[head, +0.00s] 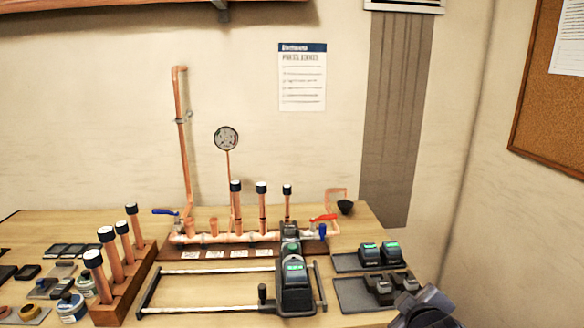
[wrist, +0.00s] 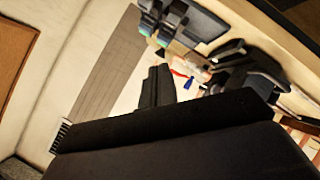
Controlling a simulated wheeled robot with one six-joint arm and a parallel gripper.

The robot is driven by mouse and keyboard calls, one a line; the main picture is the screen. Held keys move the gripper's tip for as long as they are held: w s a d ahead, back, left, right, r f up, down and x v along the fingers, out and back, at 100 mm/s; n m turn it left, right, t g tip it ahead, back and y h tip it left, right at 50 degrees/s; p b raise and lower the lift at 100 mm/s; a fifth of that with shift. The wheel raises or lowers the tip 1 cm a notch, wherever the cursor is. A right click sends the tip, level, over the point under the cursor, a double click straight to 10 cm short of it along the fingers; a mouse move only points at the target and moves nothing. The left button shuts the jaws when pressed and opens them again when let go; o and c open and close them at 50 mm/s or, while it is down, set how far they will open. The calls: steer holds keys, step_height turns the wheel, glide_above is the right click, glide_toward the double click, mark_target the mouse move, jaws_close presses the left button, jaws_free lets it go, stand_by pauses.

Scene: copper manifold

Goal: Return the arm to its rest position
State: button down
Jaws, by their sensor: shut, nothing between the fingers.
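My gripper (wrist: 158,78) shows in the wrist view as dark fingers closed together, with nothing between them. In the head view, a grey-blue part at the bottom right corner looks like my arm; its fingers cannot be made out there. The copper manifold (head: 225,238) lies along the back of the bench, apart from that part. It has upright pipes with dark caps, a gauge (head: 226,138), a blue-handled valve (head: 166,211) and a red-handled valve (head: 323,217).
A dark tool with a green display (head: 295,275) sits on a railed frame in front of the manifold. More such devices (head: 380,254) stand on mats at the right. A wooden rack (head: 140,280) holds capped copper pipes at the left. A corkboard (head: 550,100) hangs on the right wall.

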steer(key=shift+s+d+f+m+g, duration=0.15)
steer(key=shift+s+m+g, duration=0.1)
steer(key=shift+s, duration=0.4)
steer(key=shift+s+d+f+m+g, duration=0.15)
steer(key=shift+s+m, duration=0.1)
steer(key=shift+s, duration=0.35)
steer(key=shift+a+r, duration=0.1)
steer(key=shift+r, duration=0.05)
